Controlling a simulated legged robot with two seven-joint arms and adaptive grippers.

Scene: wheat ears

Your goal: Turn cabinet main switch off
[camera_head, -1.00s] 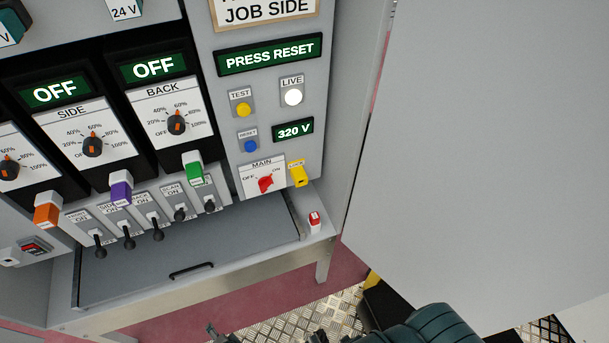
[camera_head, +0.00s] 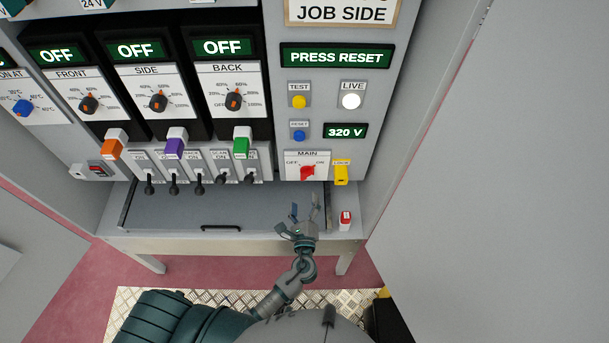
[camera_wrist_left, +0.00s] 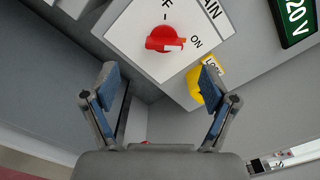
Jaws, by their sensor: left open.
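The red rotary main switch (camera_head: 308,173) sits on a white plate marked MAIN, OFF and ON, low on the cabinet panel (camera_head: 370,97). In the left wrist view the red knob (camera_wrist_left: 165,39) is ahead of the fingers, with its white mark toward ON. My left gripper (camera_head: 304,212) is just below the switch in the head view, open and empty. Its two blue-padded fingers (camera_wrist_left: 158,85) are spread apart and do not touch the knob. A yellow lock (camera_head: 341,174) is right of the switch, and also shows in the wrist view (camera_wrist_left: 196,86). My right gripper is not seen.
A small red-and-white item (camera_head: 345,220) stands on the ledge right of my gripper. A row of black toggle levers (camera_head: 199,190) and a grey tray lid (camera_head: 180,212) lie to the left. A large grey door panel (camera_head: 500,200) stands at the right.

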